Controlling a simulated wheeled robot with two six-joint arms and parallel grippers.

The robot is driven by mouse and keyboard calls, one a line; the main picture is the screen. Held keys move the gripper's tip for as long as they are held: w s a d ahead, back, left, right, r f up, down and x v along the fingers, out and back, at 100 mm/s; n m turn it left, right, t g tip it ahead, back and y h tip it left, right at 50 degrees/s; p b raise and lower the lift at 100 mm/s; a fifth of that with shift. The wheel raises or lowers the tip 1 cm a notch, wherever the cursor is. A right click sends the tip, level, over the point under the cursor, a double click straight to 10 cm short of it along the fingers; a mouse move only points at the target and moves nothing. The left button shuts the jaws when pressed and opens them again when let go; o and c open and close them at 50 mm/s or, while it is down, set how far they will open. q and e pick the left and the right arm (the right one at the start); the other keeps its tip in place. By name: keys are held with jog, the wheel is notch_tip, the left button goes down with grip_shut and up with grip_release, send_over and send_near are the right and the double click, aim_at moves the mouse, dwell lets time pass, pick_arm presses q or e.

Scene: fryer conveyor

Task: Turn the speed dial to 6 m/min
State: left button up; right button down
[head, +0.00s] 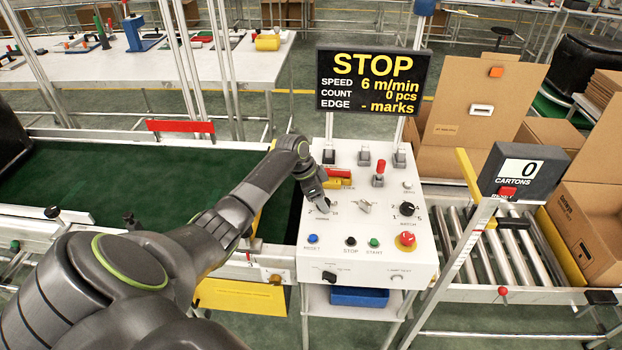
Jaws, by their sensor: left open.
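The white control panel (345,262) stands in the middle of the head view. My left arm reaches in from the left, and its open gripper (323,204) points down at the dial spot on the panel's left side. The speed dial there is mostly hidden by the fingers, so I cannot tell its pointer position or whether the fingers touch it. The black display (346,100) above reads STOP, speed 6 m/min, count 0 pcs, edge - marks. My right gripper is not in view.
Close to the gripper are a silver switch (364,206), a black dial (407,209), a red emergency button (406,240) and a red-topped lever (379,172). Blue, black and green buttons line the front. A green belt (140,180) lies left; a roller conveyor and cartons stand right.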

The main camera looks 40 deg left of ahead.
pick_arm(q)
jog(key=b+v, duration=0.2)
jog(key=v, duration=1.4)
jog(key=shift+s+a+r, duration=0.15)
jog(key=shift+r, duration=0.2)
jog(key=shift+f, duration=0.1)
